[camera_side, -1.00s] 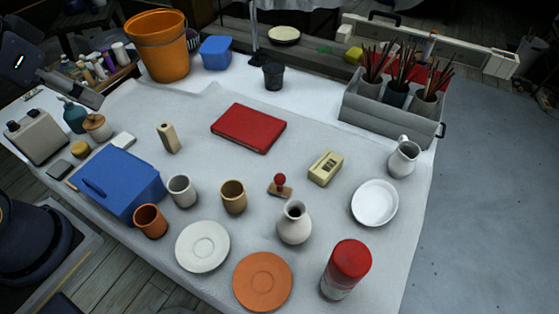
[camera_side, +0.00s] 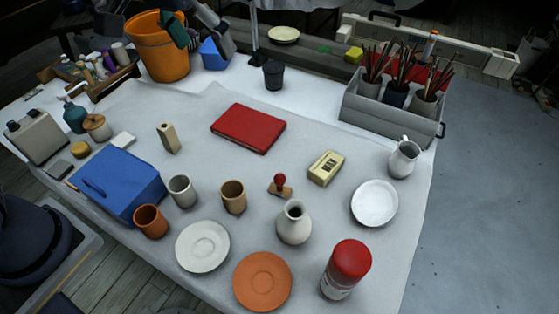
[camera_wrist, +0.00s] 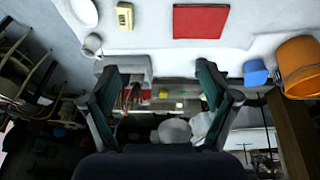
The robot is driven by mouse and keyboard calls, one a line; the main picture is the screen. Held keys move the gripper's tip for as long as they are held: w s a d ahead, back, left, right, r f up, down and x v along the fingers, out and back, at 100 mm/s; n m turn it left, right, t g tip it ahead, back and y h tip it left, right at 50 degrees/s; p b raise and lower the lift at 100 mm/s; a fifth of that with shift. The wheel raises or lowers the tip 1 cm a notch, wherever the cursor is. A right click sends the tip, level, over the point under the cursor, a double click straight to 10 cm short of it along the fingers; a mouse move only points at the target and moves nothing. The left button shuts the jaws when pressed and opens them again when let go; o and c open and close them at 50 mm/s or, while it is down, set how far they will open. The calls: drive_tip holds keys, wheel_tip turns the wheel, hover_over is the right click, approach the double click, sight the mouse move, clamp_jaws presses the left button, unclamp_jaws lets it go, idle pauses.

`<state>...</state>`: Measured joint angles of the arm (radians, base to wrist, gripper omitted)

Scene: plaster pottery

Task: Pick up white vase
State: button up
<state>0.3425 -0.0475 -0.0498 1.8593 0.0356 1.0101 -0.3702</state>
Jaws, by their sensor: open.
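The white vase (camera_side: 294,223), round-bodied with a narrow neck and dark mouth, stands upright near the front middle of the table in the side view. It is not in the wrist view. My gripper (camera_side: 203,38) is at the top left of the side view, in front of the orange bucket and blue tub, far from the vase. In the wrist view my gripper (camera_wrist: 160,80) has its two green-padded fingers wide apart, with nothing between them.
Close around the vase are a wooden stamp with red knob (camera_side: 280,186), a beige cup (camera_side: 233,196), an orange saucer (camera_side: 262,282), a red-capped can (camera_side: 346,268) and a white dish (camera_side: 374,203). A white pitcher (camera_side: 403,158) stands farther right. The table around the red book (camera_side: 249,128) has free room.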

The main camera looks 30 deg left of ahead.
drive_tip(key=w+d+f+m+g, duration=0.2)
drive_tip(key=d+f, duration=0.5)
drive_tip(key=d, duration=0.4)
drive_tip(key=m+g+y, duration=0.1)
drive_tip(key=m, duration=0.1)
approach(296, 210)
wheel_tip(296, 210, down, 5)
drive_tip(key=shift+w+a+f, duration=0.1)
drive_tip(key=shift+w+a, duration=0.05)
drive_tip(key=shift+f, duration=3.2)
drive_tip(key=shift+c, duration=0.3)
clamp_jaws()
